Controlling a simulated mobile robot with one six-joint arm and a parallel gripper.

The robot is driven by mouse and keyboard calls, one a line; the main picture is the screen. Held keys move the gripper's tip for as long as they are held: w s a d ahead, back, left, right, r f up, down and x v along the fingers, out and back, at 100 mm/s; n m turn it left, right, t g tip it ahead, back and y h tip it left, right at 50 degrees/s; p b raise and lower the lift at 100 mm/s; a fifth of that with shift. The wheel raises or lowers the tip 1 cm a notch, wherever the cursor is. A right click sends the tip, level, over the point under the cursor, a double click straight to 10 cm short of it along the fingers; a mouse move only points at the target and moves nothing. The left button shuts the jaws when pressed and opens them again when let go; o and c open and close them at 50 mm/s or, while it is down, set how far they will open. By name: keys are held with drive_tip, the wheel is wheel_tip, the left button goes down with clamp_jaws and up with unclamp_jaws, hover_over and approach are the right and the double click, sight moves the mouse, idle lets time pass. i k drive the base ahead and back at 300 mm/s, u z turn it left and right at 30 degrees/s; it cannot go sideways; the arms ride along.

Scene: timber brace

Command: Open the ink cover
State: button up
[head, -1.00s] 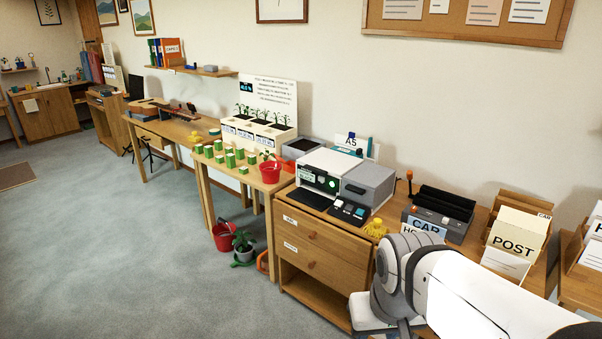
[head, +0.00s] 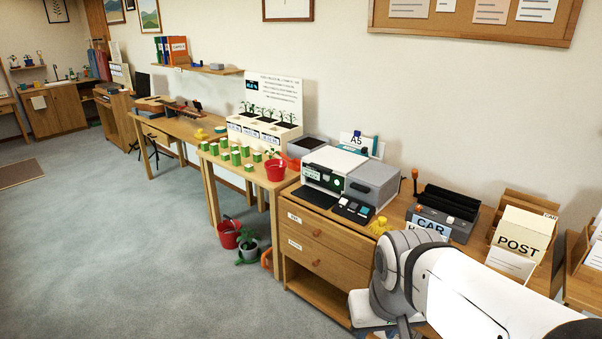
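A white and grey printer (head: 333,160) stands on top of the wooden drawer cabinet. Its dark front has a small lit panel. A grey box-like section (head: 373,178) forms its right side and looks closed. I cannot tell for sure which part is the ink cover. A dark tray and a small button panel (head: 353,209) lie in front of the printer. My arm fills the lower right of the head view, in front of and to the right of the cabinet. My gripper is not in view.
The drawer cabinet (head: 325,258) has two closed drawers. A yellow figure (head: 380,225), a dark desktop device and a POST box (head: 521,232) stand to the right. A table with green blocks and a red pot (head: 275,170) is at left. Open grey carpet (head: 130,250) lies left.

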sight(374, 182)
drive_tip(key=k, duration=0.6)
drive_tip(key=u, duration=0.15)
drive_tip(key=i, duration=1.35)
drive_tip(key=z, duration=0.8)
drive_tip(key=i, duration=1.05)
drive_tip(key=z, duration=0.7)
